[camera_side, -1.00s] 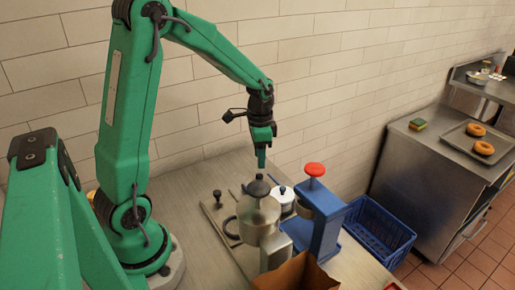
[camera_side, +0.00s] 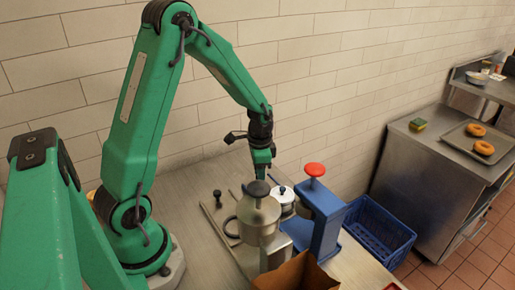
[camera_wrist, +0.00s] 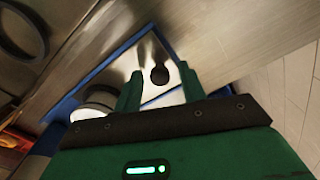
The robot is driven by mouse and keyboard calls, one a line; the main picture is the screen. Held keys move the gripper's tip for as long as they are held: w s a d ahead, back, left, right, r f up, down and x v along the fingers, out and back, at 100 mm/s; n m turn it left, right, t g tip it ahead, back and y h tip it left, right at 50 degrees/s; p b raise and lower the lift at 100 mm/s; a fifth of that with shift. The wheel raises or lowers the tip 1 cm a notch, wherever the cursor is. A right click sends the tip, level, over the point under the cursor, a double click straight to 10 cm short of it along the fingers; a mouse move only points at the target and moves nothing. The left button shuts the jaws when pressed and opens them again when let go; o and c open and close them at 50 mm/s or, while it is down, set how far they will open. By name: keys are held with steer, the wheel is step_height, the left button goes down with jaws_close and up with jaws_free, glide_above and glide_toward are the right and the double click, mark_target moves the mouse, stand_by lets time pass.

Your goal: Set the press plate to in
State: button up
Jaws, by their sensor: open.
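A blue press (camera_side: 326,222) with a red knob (camera_side: 315,169) on top stands at the front right of the work surface. I cannot tell for sure which part is the press plate. In the wrist view a shiny plate (camera_wrist: 122,68) with a blue border lies below my gripper (camera_wrist: 160,72). A dark knob (camera_wrist: 158,76) shows between the spread fingertips; whether they touch it is unclear. In the side view my gripper (camera_side: 263,170) points down, empty, behind a silver canister (camera_side: 260,218) that hides part of what is below it.
A white lidded pot (camera_side: 283,197) stands between the canister and the press. A thin rail (camera_side: 219,232) lies to the left. A brown box (camera_side: 297,274) is in front, and a blue crate (camera_side: 378,228) stands to the right. A metal counter holds a tray (camera_side: 463,142) of bagels.

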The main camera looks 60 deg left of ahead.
mark_target(281, 196)
steer(key=shift+f, duration=0.5)
jaws_close()
steer(key=shift+d, duration=0.1)
steer(key=d, duration=1.1)
steer(key=shift+w, duration=0.1)
jaws_free()
steer(key=shift+a, duration=0.1)
steer(key=shift+r, duration=0.1)
